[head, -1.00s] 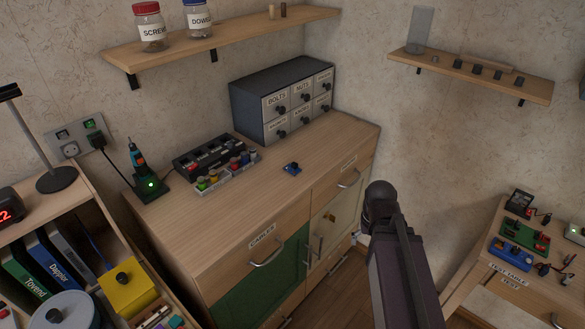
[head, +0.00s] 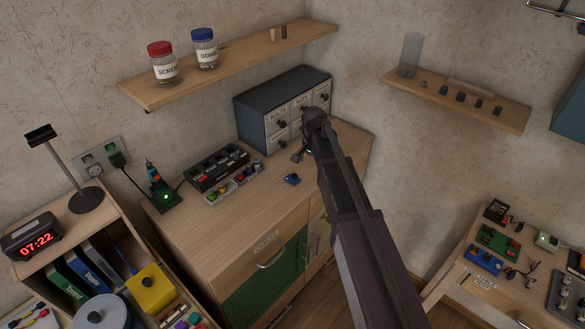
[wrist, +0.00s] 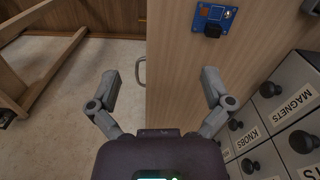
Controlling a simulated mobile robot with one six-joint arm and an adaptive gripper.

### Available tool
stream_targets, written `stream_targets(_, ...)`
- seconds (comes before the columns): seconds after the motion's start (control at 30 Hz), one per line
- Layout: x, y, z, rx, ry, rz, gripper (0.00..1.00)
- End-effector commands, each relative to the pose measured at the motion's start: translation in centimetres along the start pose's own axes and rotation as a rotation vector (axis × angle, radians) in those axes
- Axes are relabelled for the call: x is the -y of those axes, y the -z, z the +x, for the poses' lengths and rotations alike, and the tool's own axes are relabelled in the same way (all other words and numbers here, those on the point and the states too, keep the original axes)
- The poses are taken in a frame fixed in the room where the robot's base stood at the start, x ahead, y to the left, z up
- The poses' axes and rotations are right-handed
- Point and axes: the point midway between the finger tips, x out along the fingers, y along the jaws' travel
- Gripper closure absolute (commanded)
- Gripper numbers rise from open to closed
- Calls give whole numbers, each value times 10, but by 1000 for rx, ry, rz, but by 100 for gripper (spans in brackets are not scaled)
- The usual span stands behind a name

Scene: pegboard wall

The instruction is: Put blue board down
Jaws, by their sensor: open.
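A small blue board (head: 292,179) with a black part on it lies flat on the wooden cabinet top (head: 215,236), near its front edge. In the wrist view the blue board (wrist: 213,20) is at the top, right of centre, beyond the fingertips. My gripper (wrist: 160,78) is open and empty, apart from the board. In the head view my gripper (head: 301,156) shows above the cabinet top by the drawer unit, partly hidden by my arm. Another blue board (head: 485,261) lies on the low table at the right.
The grey drawer unit (head: 262,118) stands at the back of the cabinet and close to my right finger in the wrist view (wrist: 290,130). A black organizer (head: 216,167) and a tray of small coloured items (head: 235,183) are left of the board. A wall shelf (head: 235,62) hangs above.

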Motion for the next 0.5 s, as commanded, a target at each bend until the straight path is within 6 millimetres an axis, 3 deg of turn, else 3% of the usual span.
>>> stream_targets(0.03, 21, 7, -18, 0, 0, 22, 0)
stream_targets(0.2, 58, 12, -36, 0, 0, 97, 0)
stream_targets(0.5, 77, 12, -42, 0, 0, 141, 0)
